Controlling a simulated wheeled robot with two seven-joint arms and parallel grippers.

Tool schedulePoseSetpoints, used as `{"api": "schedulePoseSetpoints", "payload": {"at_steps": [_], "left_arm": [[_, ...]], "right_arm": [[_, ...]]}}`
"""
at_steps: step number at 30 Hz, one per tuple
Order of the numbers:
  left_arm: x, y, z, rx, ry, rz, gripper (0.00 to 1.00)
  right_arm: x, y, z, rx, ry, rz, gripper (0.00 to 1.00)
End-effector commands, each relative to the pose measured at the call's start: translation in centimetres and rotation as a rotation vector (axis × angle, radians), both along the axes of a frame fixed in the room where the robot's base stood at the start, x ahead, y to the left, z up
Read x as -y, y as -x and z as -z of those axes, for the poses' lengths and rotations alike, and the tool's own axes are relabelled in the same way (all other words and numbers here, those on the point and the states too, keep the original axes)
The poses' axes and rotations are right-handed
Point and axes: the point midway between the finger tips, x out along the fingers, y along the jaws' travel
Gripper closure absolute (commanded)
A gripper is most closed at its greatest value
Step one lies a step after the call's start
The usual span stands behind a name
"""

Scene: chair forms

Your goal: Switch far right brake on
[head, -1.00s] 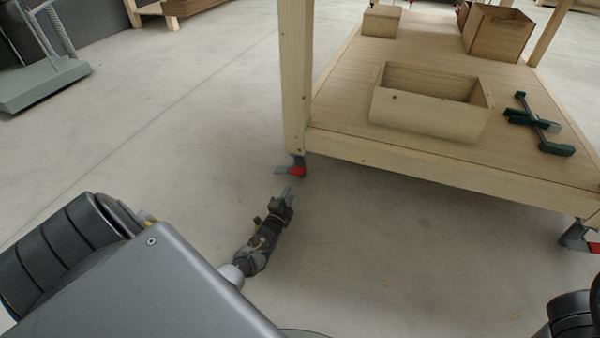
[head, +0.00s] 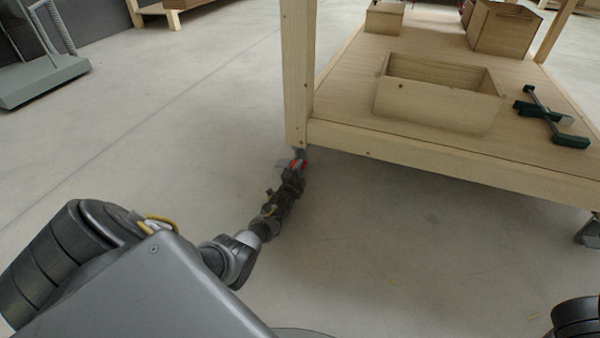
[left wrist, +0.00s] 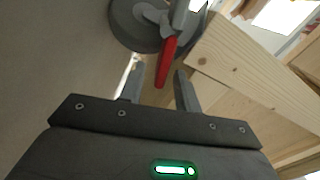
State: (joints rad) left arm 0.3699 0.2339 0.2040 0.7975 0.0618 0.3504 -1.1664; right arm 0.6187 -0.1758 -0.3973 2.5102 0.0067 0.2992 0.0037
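A caster with a red brake lever (head: 304,163) sits under the near left leg of the wooden table. In the left wrist view the red lever (left wrist: 167,62) points toward my gripper from the grey caster wheel (left wrist: 135,25). My left gripper (head: 296,168) is at the caster and partly covers the lever in the head view. In the left wrist view its fingers (left wrist: 159,75) are apart, with the lever's end between or just ahead of their tips; contact cannot be told. Another caster (head: 590,232) shows at the right edge. My right gripper is out of view.
The wooden table's leg (head: 297,75) rises just beyond the gripper, and its lower shelf (head: 350,100) extends right. An open wooden box (head: 440,105) and a green clamp (head: 552,118) lie on the shelf. The floor left of the leg is clear.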

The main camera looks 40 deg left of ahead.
Motion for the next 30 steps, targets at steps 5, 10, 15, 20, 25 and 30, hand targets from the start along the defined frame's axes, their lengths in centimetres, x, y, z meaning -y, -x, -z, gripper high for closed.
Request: {"api": "schedulePoseSetpoints", "payload": {"at_steps": [5,10,15,20,25,30], "left_arm": [[0.0,0.0,-0.1,0.000,0.000,0.000,0.69],[0.0,0.0,-0.1,0.001,0.000,0.000,0.91],[0.0,0.0,-0.1,0.001,0.000,0.000,1.00],[0.0,0.0,0.0,-0.003,-0.009,0.000,1.00],[0.1,0.0,0.4,-0.022,-0.064,0.001,1.00],[0.2,-0.1,0.9,-0.057,-0.166,0.001,1.00]], "right_arm": [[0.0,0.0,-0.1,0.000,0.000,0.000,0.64],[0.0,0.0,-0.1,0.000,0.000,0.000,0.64],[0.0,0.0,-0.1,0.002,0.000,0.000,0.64],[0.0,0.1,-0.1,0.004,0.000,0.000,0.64],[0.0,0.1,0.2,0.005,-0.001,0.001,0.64],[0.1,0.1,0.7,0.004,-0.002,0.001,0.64]]}}
